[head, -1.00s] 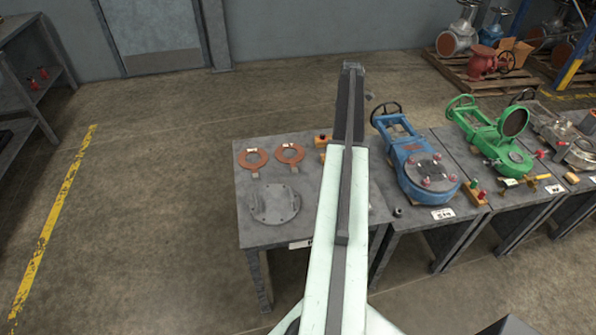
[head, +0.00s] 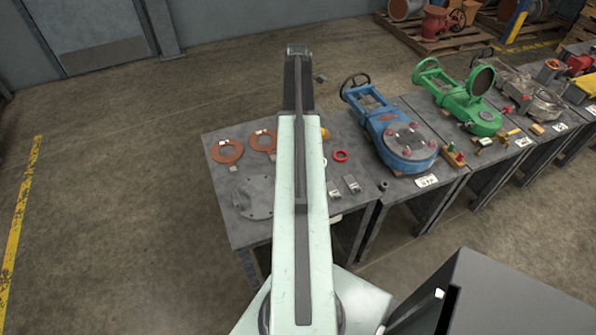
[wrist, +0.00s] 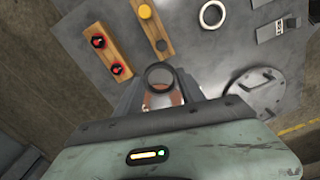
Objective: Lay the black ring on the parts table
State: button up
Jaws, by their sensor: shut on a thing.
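In the wrist view my gripper (wrist: 160,88) is shut on the black ring (wrist: 160,69), which sits at the fingertips above a grey table top. In the head view my arm reaches out over the grey table (head: 215,190), probably the parts table; its end (head: 297,52) points past the far edge, and the ring cannot be made out there. In the wrist view the table (wrist: 197,55) shows beyond the fingers. Something brownish shows between the fingers, partly hidden.
The table bears two copper-coloured rings (head: 227,151), a grey flange plate (head: 256,198), a red ring (head: 340,156) and small grey blocks (head: 352,184). The wrist view shows a wooden block with red knobs (wrist: 98,42) and a white ring (wrist: 212,14). A blue valve (head: 405,145) stands right.

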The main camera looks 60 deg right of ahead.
jog(key=s+a+f+n, duration=0.1)
jog(key=s+a, duration=0.3)
jog(key=a, duration=0.2)
jog(key=s+a+n, duration=0.2)
jog(key=s+a, duration=0.2)
jog(key=a, duration=0.3)
jog(key=f+b, duration=1)
jog(key=b, duration=0.1)
jog(key=shift+s+d+f, duration=0.1)
jog(key=shift+d+f, duration=0.15)
jog(key=shift+f, duration=0.15)
jog(key=o, duration=1.4)
jog(key=shift+r, duration=0.1)
notch_tip(320, 180, up, 12)
jog(key=p, duration=1.2)
jog(key=shift+r, duration=0.25)
